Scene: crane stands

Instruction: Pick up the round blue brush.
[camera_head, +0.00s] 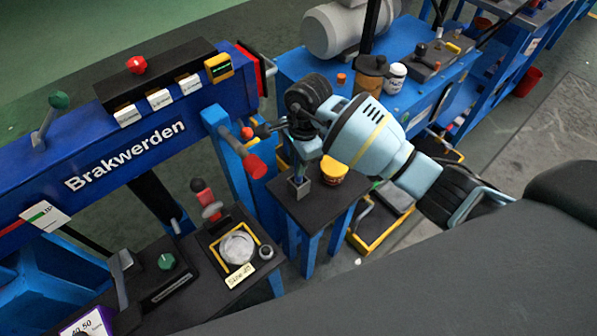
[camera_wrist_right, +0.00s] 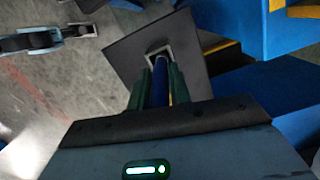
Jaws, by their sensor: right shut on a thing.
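The blue brush (camera_wrist_right: 161,82) shows in the right wrist view as a narrow blue shaft between two dark green fingers. My right gripper (camera_wrist_right: 160,88) is shut on it. In the head view my right gripper (camera_head: 304,148) points down over a small dark-topped stand. A square grey metal holder (camera_head: 299,188) sits on that stand, and it also shows in the wrist view (camera_wrist_right: 158,52) at the far end of the shaft. I cannot tell whether the brush's end is inside the holder. Its head is hidden.
A yellow-and-red tub (camera_head: 334,170) stands on the same stand (camera_head: 325,208), close to my gripper. A blue bench (camera_head: 300,66) with a grey motor is behind.

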